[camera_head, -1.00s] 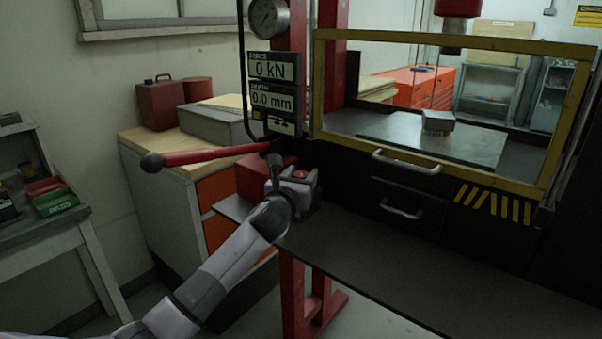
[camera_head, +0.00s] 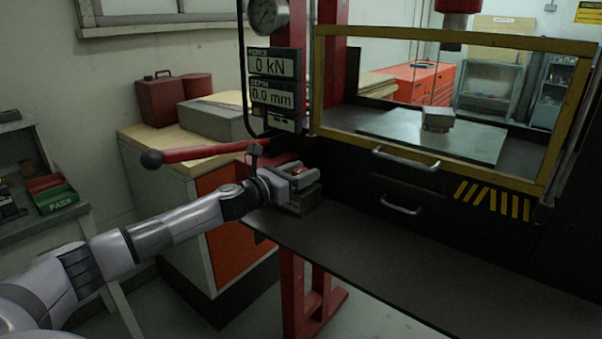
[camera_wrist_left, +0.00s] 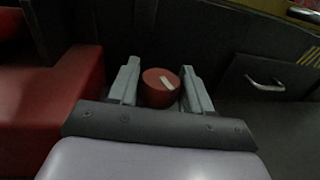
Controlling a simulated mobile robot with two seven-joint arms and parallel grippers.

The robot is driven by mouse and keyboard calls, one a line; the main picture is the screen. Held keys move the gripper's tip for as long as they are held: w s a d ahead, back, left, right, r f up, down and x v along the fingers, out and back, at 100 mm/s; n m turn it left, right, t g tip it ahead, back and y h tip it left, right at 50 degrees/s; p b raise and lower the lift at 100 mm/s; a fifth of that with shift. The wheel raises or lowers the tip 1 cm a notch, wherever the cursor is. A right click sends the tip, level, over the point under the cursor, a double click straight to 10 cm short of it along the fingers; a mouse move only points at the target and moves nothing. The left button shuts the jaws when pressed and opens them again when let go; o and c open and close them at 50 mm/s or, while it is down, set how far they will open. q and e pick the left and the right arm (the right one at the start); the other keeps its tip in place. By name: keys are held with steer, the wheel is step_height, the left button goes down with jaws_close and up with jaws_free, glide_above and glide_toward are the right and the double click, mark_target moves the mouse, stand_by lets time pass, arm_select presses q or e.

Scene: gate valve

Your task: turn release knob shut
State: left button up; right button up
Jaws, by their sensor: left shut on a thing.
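The release knob (camera_wrist_left: 160,88) is a round red knob with a pale mark on its top, low on the front of the press. In the left wrist view it sits between the two grey fingers of my left gripper (camera_wrist_left: 161,90), which is shut on it. The pale mark lies slanted, dropping slightly to the right. In the head view my left gripper (camera_head: 300,179) reaches in from the left, and only a bit of the red knob (camera_head: 298,170) shows between its fingers. My right gripper is in neither view.
A red pump lever (camera_head: 205,153) with a dark ball end sticks out left, just above my left wrist. A gauge (camera_head: 268,14) and displays reading 0 kN and 0.0 mm (camera_head: 272,95) stand above. A yellow-framed guard (camera_head: 440,165) is at right. The dark shelf (camera_head: 370,250) is bare.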

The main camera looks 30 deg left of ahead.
mark_target(294, 175)
arm_select(q)
steer(key=shift+m+h, duration=0.4)
steer(key=shift+h, duration=0.2)
steer(key=o, duration=1)
steer(key=shift+c, duration=0.2)
steer(key=shift+s, duration=0.1)
steer(key=b+v, duration=0.1)
steer(key=v, duration=0.4)
steer(key=shift+s+a+f, duration=0.1)
steer(key=shift+b+v, duration=0.5)
steer(key=shift+v, duration=0.35)
steer(key=shift+r, duration=0.2)
